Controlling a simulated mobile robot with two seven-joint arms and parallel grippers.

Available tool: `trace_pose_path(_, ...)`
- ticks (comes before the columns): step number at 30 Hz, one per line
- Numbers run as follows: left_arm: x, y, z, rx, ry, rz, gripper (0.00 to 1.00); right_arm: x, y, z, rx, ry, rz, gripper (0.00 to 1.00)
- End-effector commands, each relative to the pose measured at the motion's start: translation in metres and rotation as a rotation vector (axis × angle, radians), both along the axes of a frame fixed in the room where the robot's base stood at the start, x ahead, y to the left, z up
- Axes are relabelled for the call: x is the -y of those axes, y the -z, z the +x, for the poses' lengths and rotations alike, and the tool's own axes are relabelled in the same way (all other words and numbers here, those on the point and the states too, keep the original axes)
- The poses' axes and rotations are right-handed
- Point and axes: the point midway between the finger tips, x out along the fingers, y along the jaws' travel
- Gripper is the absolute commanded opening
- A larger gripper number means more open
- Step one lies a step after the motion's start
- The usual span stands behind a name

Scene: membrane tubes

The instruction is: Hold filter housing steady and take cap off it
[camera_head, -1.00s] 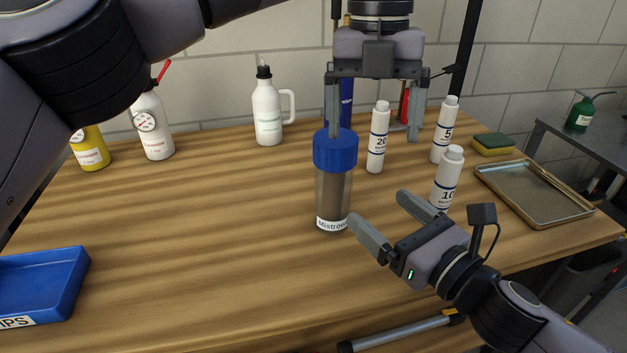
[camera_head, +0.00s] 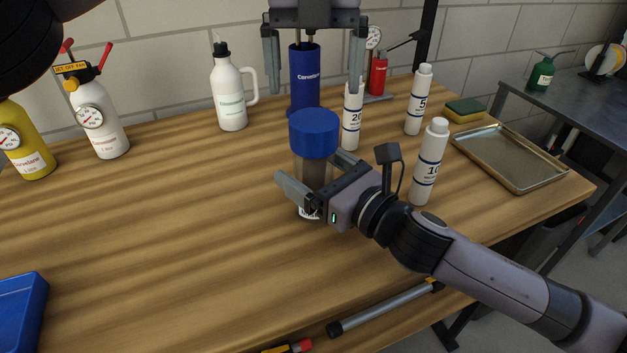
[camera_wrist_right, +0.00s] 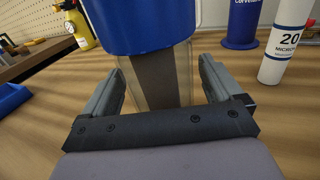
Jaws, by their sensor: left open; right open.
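The filter housing (camera_head: 311,174) stands upright on the wooden bench, a clear cylinder with a brown core inside. Its blue cap (camera_head: 314,134) sits on top. In the right wrist view the housing body (camera_wrist_right: 160,78) stands between my right fingers, with the blue cap (camera_wrist_right: 140,25) above them. My right gripper (camera_head: 316,187) is open around the body below the cap, with visible gaps on both sides in the wrist view. My left gripper (camera_head: 314,88) is open and empty, above the cap and roughly in line with it. My right gripper hides part of the housing's lower body and label.
White bottles (camera_head: 351,115) (camera_head: 429,162) stand close to the right and behind the housing. A blue cylinder (camera_head: 304,80) and a white jug (camera_head: 230,90) stand behind. A metal tray (camera_head: 510,157) lies at right. The bench's front left is mostly clear.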

Motion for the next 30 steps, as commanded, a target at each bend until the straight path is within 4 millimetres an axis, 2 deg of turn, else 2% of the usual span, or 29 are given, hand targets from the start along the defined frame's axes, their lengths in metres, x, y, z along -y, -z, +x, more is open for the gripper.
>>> trace_pose_path(6,0.0,0.0001,0.0,0.0,0.0,0.0,0.93,-0.0109,-0.0003,0.0115,0.001,0.0,0.001,0.93)
trace_pose_path(15,0.0,0.0002,0.0,-0.001,0.0,0.0,0.93,-0.0118,0.0,0.0127,0.001,0.0,-0.001,0.93)
trace_pose_path(20,0.0,0.0002,0.0,-0.001,0.0,0.0,0.93,-0.0116,0.0001,0.0125,0.0,0.0,0.0,0.41)
trace_pose_path(21,0.0,0.0002,0.0,-0.001,0.0,0.0,0.93,-0.0116,0.0001,0.0125,0.0,0.0,0.0,0.28)
trace_pose_path(24,0.0,0.0002,0.0,-0.001,0.001,0.0,0.93,-0.0116,0.0002,0.0125,0.0,0.0,0.0,0.0)
trace_pose_path(30,0.0,0.0001,0.0,0.0,0.091,0.0,0.93,-0.0116,0.0003,0.0125,-0.001,0.0,-0.001,0.0)
